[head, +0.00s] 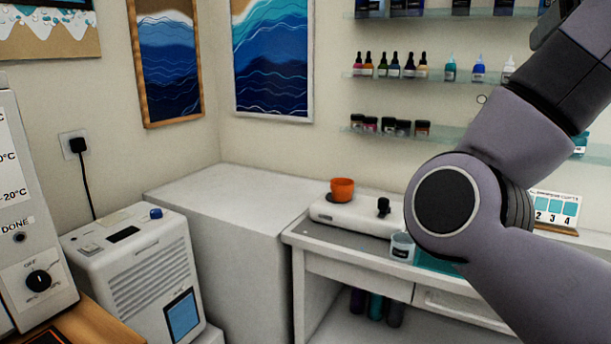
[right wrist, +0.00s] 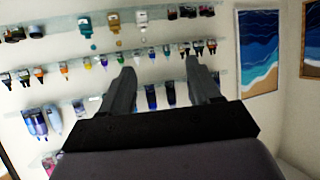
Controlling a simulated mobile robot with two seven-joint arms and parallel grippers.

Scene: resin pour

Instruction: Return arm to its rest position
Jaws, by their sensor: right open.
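My right arm (head: 520,190) fills the right side of the head view, with its elbow bent in front of the bench. Its gripper is outside the head view. In the right wrist view my right gripper (right wrist: 163,80) is open, its two dark fingers wide apart with nothing between them. It points toward the wall shelves, which appear upside down in that view. My left gripper shows in neither view.
A white bench (head: 345,252) holds a white device (head: 345,216) with an orange cup (head: 342,189) and a labelled clear cup (head: 402,247). Glass shelves (head: 430,76) carry several bottles. A white machine (head: 135,262) stands left. The grey-white cabinet top (head: 220,195) is clear.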

